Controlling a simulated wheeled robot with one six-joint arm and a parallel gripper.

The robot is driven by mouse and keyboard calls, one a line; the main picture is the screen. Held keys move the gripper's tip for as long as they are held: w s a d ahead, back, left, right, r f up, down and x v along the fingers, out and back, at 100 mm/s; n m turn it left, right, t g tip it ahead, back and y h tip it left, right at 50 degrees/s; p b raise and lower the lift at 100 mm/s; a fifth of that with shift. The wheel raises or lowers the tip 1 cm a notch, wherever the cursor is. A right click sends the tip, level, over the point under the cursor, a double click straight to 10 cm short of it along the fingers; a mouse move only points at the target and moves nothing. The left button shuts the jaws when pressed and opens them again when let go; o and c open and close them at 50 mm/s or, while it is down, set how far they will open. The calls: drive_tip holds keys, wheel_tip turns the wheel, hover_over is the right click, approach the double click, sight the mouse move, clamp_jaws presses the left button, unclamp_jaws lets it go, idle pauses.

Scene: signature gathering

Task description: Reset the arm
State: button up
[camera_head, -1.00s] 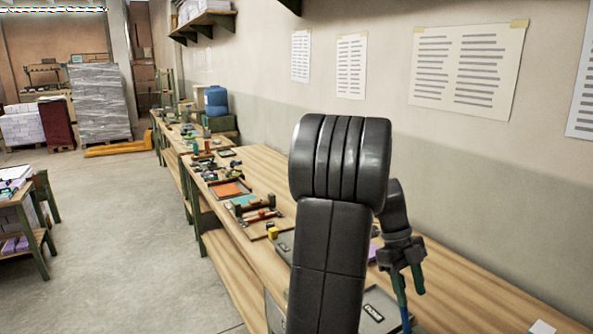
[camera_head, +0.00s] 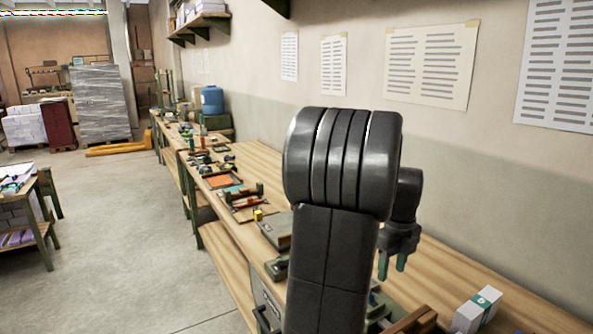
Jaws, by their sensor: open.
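My black arm rises in front of the workbench in the head view and covers part of it. My gripper (camera_head: 392,264) hangs at the right of the arm with its green-tipped fingers pointing down. It is open, with nothing visible between the fingers. It appears above the wooden workbench (camera_head: 465,262), clear of the wall.
A banded white paper stack (camera_head: 476,311) lies on the bench at lower right. Green metal items (camera_head: 277,232) and small tools lie along the bench on the left. Papers (camera_head: 430,65) hang on the wall.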

wheel_tip(320, 180, up, 12)
drive_tip(key=shift+w+a+r+b, duration=0.15)
drive_tip(key=shift+a+b, duration=0.15)
drive_tip(key=shift+a, duration=0.05)
idle(0.4)
